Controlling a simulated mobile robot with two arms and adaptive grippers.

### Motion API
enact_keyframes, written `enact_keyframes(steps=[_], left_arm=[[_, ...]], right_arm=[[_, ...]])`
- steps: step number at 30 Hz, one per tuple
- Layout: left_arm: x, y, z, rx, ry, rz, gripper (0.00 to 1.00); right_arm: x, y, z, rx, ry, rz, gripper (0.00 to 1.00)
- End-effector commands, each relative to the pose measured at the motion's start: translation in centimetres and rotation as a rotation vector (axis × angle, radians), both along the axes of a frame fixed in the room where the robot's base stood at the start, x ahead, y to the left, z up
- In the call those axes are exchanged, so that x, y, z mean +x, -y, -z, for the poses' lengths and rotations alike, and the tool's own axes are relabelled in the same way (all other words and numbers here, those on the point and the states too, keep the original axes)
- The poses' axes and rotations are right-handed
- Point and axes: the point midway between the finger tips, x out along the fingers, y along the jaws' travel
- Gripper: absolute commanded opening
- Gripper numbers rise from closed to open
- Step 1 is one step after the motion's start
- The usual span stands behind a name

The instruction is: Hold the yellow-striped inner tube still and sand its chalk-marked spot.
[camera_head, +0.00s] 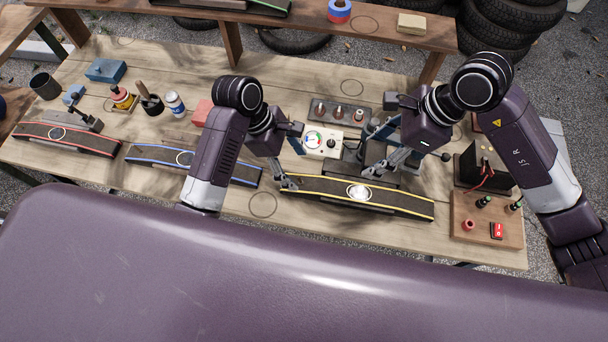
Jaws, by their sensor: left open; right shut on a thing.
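The yellow-striped inner tube (325,188) lies flat and slightly curved at the front of the bench. A pale, whitish round spot (360,192) shows on its top, right of its middle. My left gripper (289,168) is open at the tube's left end, with one finger close to its edge; I cannot tell if it touches. My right gripper (384,158) is above and behind the tube near the spot. It is shut on a dark thing, mostly hidden by the fingers.
A red-striped tube (90,143) and a blue-striped tube (215,169) lie to the left. A wooden board with a red switch (497,231) is at the right. Bare bench lies in front of the yellow-striped tube.

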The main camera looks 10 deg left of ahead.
Motion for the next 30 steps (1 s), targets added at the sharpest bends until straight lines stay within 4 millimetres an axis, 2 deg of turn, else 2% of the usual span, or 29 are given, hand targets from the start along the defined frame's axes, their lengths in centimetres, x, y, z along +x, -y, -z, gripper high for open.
enact_keyframes(steps=[9,15,21,28,30], left_arm=[[-0.2,2.4,5.7,-0.001,-0.004,0.004,0.65],[-0.1,3.4,8.2,0.000,-0.001,0.003,0.65],[0.0,3.8,9.1,0.000,0.000,0.002,0.65],[0.0,3.8,9.1,-0.001,0.001,0.002,0.65],[0.0,3.8,9.1,-0.001,0.001,0.002,0.60]], right_arm=[[0.0,0.0,0.0,0.000,0.000,0.000,0.31],[0.0,0.0,0.0,0.000,0.000,0.000,0.31],[0.0,0.0,0.0,0.000,0.000,0.000,0.31],[0.0,0.0,0.0,0.000,0.000,0.000,0.31],[0.0,0.0,0.0,0.000,0.000,0.000,0.31]])
